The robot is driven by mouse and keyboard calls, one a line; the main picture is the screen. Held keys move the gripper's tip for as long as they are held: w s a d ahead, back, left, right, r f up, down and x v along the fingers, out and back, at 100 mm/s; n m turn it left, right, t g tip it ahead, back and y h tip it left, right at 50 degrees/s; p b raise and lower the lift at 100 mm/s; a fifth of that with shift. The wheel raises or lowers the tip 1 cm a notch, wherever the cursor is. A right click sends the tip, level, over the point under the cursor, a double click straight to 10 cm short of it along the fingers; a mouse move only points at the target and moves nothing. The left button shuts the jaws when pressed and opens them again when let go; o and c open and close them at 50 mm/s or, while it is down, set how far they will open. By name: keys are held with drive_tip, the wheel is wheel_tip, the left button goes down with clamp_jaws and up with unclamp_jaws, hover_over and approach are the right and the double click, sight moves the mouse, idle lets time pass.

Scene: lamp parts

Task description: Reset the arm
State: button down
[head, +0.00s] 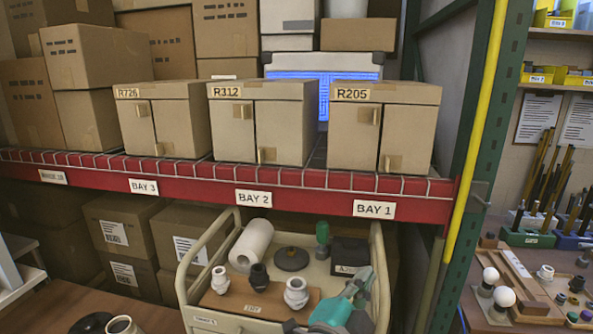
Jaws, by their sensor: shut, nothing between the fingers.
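My gripper (364,277) shows low in the head view, with teal and grey parts, over the right side of a cream cart (228,322). Its fingers look shut and empty, though they are small in the picture. The teal and grey arm behind it runs out at the bottom edge. The gripper hides part of the cart's right side. I cannot tell whether it is touching anything there.
The cart carries a board (238,301) with white and black lamp parts, a paper roll (251,244), a black disc (291,259) and a green bottle (322,238). Boxes fill the red-edged shelf (120,172) above. A bench (490,318) with parts stands at right.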

drive_tip(key=s+d+f+n+y, duration=0.2)
drive_tip(key=s+f+n+y, duration=0.35)
drive_tip(key=f, duration=0.75)
drive_tip(key=s+d+f+n+y, duration=0.25)
drive_tip(key=s+f+n, duration=0.55)
drive_tip(key=f, duration=0.5)
drive_tip(key=s+f+n+g+y, duration=0.1)
drive_tip(key=s+f+n+y, duration=0.3)
drive_tip(key=s, duration=1.1)
drive_tip(key=s+d+r+h, duration=0.1)
drive_tip(key=s+d+h, duration=0.1)
drive_tip(key=s, duration=1)
drive_tip(key=shift+s+d+r, duration=0.3)
drive_tip(key=shift+d, duration=0.1)
